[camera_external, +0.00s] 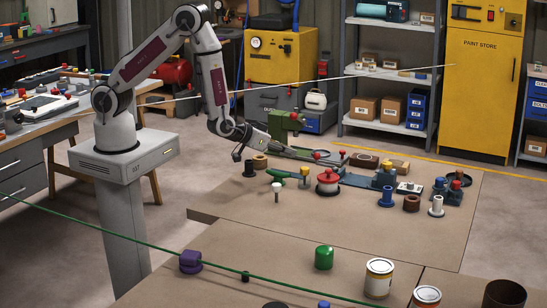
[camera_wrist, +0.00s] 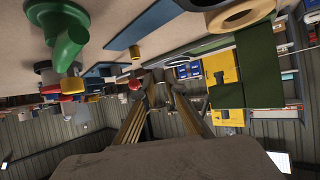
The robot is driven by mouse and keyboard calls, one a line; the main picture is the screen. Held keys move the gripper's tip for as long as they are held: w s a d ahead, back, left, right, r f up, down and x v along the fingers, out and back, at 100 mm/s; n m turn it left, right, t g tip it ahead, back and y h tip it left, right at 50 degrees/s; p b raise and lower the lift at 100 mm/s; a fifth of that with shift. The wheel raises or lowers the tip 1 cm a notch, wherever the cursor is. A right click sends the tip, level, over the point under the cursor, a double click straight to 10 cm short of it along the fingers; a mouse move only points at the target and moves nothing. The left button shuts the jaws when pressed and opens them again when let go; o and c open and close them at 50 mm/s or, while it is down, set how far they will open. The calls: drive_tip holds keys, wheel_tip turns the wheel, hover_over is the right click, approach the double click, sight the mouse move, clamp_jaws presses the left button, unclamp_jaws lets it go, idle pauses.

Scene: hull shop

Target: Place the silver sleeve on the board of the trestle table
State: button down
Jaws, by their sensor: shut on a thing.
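A pale silver flanged sleeve (camera_external: 436,206) stands upright near the right end of the brown table board (camera_external: 330,225), apart from my gripper. Which board belongs to the trestle table is not clear.
Blue (camera_external: 386,197) and brown (camera_external: 411,203) sleeves stand close left of the silver one. A red-topped part (camera_external: 328,181) and green handle (camera_external: 279,175) lie mid-board. A green cylinder (camera_external: 324,257) and paint can (camera_external: 379,278) stand in front. The board's front middle is clear.

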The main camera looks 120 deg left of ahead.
sight(286, 171)
drive_tip(key=shift+f, duration=0.35)
drive_tip(key=shift+f, duration=0.1)
drive_tip(key=shift+f, duration=1.95)
drive_tip(key=shift+f, duration=0.1)
drive_tip(key=c, duration=2.1)
unclamp_jaws()
drive_tip(key=shift+s+d+r, duration=0.1)
drive_tip(key=shift+d+r, duration=0.1)
drive_tip(key=v, duration=1.1)
drive_tip(key=shift+s+d+r, duration=0.15)
drive_tip(key=shift+s, duration=0.05)
drive_tip(key=shift+w, duration=0.1)
